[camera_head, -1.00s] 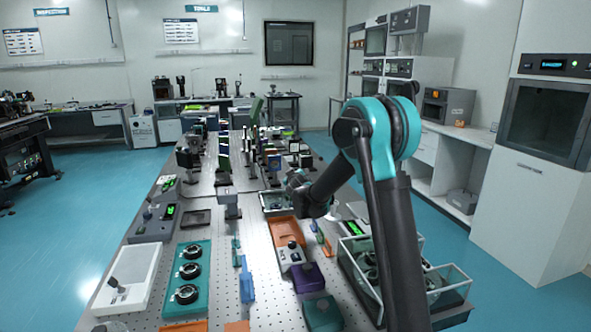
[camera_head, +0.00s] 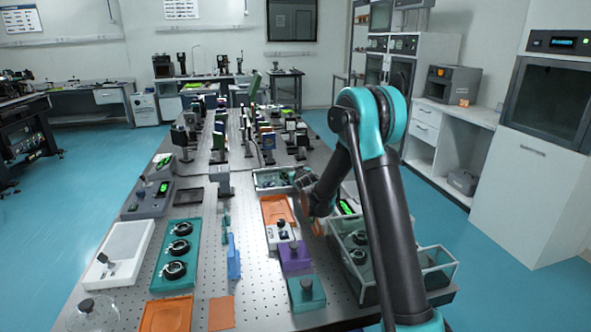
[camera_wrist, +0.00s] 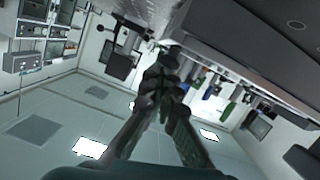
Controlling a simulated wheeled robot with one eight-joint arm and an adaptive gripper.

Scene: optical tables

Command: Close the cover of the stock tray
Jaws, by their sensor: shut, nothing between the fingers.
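A clear-walled tray (camera_head: 262,189) with small parts inside lies mid-table, left of my gripper. A larger clear-walled tray (camera_head: 437,256) stands at the table's right edge, partly behind my arm. I cannot tell which is the stock tray, and no cover is clearly visible on either. My gripper (camera_head: 303,182) is over the table near the smaller tray's right end, small and dark in the head view; contact cannot be told. In the wrist view my gripper (camera_wrist: 165,75) has its dark fingers together, with nothing seen between them.
An orange tray (camera_head: 277,210), a purple block (camera_head: 295,256) and a teal block (camera_head: 306,294) sit in front of the smaller tray. Optics mounts crowd the table behind it. My arm blocks part of the right edge. Bare perforated tabletop shows at front centre.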

